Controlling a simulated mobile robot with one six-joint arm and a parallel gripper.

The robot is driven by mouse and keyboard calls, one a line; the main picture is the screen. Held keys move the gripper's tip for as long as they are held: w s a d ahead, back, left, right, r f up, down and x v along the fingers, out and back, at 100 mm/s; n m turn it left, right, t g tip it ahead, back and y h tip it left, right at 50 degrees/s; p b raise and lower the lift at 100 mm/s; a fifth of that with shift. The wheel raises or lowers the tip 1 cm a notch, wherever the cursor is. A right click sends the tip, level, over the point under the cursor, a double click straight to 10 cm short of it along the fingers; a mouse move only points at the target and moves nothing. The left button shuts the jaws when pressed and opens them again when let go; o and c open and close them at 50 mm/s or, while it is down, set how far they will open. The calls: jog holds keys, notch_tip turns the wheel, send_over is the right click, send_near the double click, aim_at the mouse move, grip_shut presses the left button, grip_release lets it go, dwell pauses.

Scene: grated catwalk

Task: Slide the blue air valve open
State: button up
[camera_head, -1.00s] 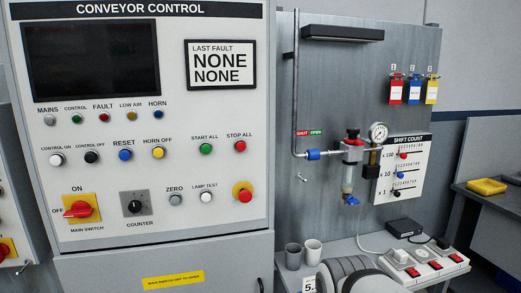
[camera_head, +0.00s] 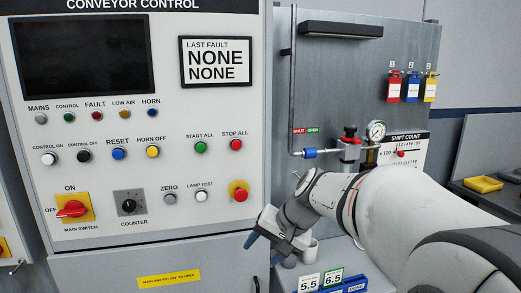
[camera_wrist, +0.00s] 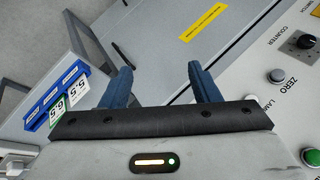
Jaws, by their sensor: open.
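The blue air valve (camera_head: 309,153) is a small blue sleeve on the thin grey pipe, left of the air regulator (camera_head: 349,150). Above it is a red SHUT and green OPEN label (camera_head: 306,131). The sleeve sits below the label, nearer the OPEN half, but I cannot tell its setting. My gripper (camera_head: 262,247) is open and empty, low in front of the cabinet, below and left of the valve. Its blue fingers point down and left. In the wrist view my gripper (camera_wrist: 164,82) shows both fingers apart with nothing between. The valve is not in that view.
The control cabinet (camera_head: 140,205) with buttons and a red emergency stop (camera_head: 239,193) stands close left of my gripper. My arm hides the regulator's lower part and much of the bench. A gauge (camera_head: 376,130) is right of the valve.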

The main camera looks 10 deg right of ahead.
aim_at(316, 153)
jog(key=w+d+r+m+t+y+p, duration=0.1)
jog(key=w+d+r+m+t, duration=0.25)
jog(key=w+d, duration=0.35)
jog(key=w+d+r+m+t+y, duration=0.15)
jog(key=w+d+r, duration=0.25)
jog(key=w, duration=0.5)
jog(key=w+d+r+m+t, duration=0.1)
jog(key=w+d, duration=0.1)
jog(key=d, duration=0.2)
jog(key=w+d+r+m+t, duration=0.1)
jog(key=w+d+r+t, duration=0.1)
jog(key=d, duration=0.3)
jog(key=w+d+r+m+t, duration=0.1)
jog(key=w+d+t, duration=0.1)
jog(key=w+d, duration=0.2)
jog(key=shift+w+d+r+m+h+p, duration=0.15)
jog(key=shift+d+m+h+p, duration=0.1)
jog(key=shift+d+m+p, duration=0.15)
jog(key=shift+w, duration=0.4)
jog(key=p+x, duration=0.2)
jog(key=x, duration=0.5)
jog(key=shift+a+r, duration=0.1)
jog(key=shift+s, duration=0.1)
jog(key=shift+c, duration=0.4)
jog(key=c, duration=0.9)
